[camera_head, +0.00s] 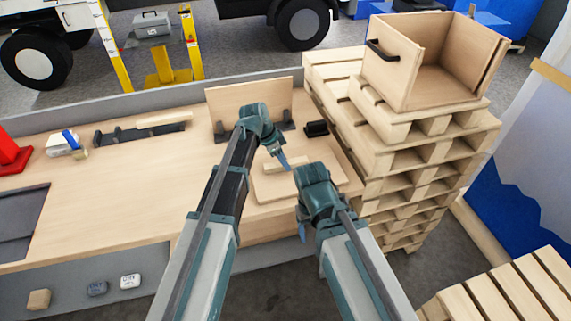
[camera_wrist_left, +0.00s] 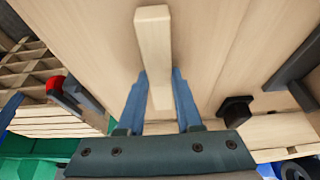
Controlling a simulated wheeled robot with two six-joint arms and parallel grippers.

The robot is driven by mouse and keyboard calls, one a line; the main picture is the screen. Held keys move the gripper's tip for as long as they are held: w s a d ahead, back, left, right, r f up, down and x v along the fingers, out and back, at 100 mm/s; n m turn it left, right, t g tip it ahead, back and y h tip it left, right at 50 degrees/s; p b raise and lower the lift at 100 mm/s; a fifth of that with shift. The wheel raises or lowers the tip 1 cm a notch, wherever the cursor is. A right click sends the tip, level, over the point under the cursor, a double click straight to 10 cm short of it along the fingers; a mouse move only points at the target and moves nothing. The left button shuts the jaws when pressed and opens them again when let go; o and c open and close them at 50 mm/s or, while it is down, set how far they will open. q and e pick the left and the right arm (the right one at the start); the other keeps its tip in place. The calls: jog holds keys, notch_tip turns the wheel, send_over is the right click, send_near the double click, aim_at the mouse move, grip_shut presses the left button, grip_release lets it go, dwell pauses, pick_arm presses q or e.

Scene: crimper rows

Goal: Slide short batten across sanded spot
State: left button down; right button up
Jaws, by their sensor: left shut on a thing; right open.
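The short batten (camera_head: 270,168) is a pale wooden bar low over or on a light board (camera_head: 275,190) near the right end of the bench. In the left wrist view the batten (camera_wrist_left: 153,45) stretches out from between the blue fingers. My left gripper (camera_head: 284,161) is shut on one end of it; the fingers (camera_wrist_left: 160,105) lie along both sides. I cannot tell whether the batten touches the board. No sanded spot can be told apart on the board. My right gripper (camera_head: 302,234) is open and empty, low beside the bench's front edge.
An upright wooden panel (camera_head: 250,98) and a small black block (camera_head: 317,128) stand behind the board. A pallet stack (camera_head: 400,150) with an open wooden crate (camera_head: 430,60) rises at the right. A dark rack (camera_head: 120,135) lies at back left. The bench middle (camera_head: 130,190) is clear.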

pick_arm(q)
jog(key=shift+w+a, duration=0.25)
jog(key=shift+w, duration=0.5)
jog(key=shift+w+a, duration=0.25)
jog(key=shift+w, duration=0.5)
jog(key=c, duration=0.5)
grip_release()
